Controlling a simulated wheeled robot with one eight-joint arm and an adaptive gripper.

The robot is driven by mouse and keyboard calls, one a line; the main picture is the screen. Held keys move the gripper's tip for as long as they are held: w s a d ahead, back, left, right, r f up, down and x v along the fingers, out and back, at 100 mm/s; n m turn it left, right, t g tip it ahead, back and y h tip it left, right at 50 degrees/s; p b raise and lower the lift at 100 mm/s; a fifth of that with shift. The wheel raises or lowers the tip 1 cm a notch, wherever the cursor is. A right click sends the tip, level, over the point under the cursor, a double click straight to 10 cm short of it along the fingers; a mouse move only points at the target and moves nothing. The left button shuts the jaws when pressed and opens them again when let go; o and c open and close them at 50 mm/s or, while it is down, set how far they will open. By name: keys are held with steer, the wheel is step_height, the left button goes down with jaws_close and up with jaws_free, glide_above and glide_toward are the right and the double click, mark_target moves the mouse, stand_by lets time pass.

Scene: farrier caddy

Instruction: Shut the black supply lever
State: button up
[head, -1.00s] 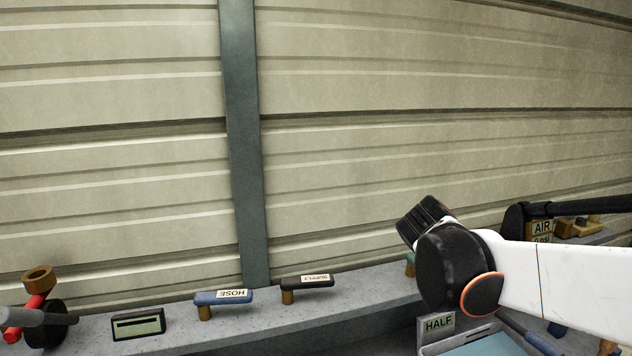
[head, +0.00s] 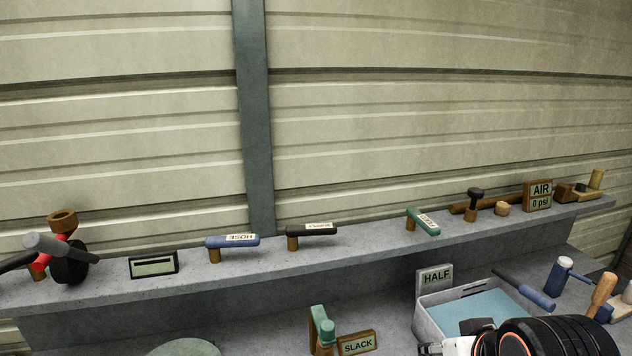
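The black supply lever (head: 311,230) stands on the long grey ledge at the back, left of the middle of the head view. Its black handle points to the right from a brass post, and its white label reads SUPPLY upside down. Nothing touches it. My arm shows only as a black ribbed part with white and orange pieces at the bottom right, well away from the lever. I cannot make out my gripper's fingers in the head view.
The blue HOSE lever (head: 232,241) stands just left of the supply lever, and a green lever (head: 424,222) stands farther right. A grey display box (head: 153,264), an AIR sign (head: 538,197) and a HALF tray (head: 434,318) are also there. The ledge between the black and green levers is clear.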

steer(key=shift+o, duration=0.2)
steer(key=shift+r, duration=0.1)
step_height(320, 180, up, 20)
steer(key=n+g+p, duration=0.7)
steer(key=n+p, duration=1.2)
steer(key=p, duration=0.6)
glide_above(322, 225)
step_height(322, 225, down, 14)
steer(key=shift+s+r+b, duration=0.1)
steer(key=shift+r+b, duration=0.15)
steer(key=shift+b, duration=0.2)
jaws_close()
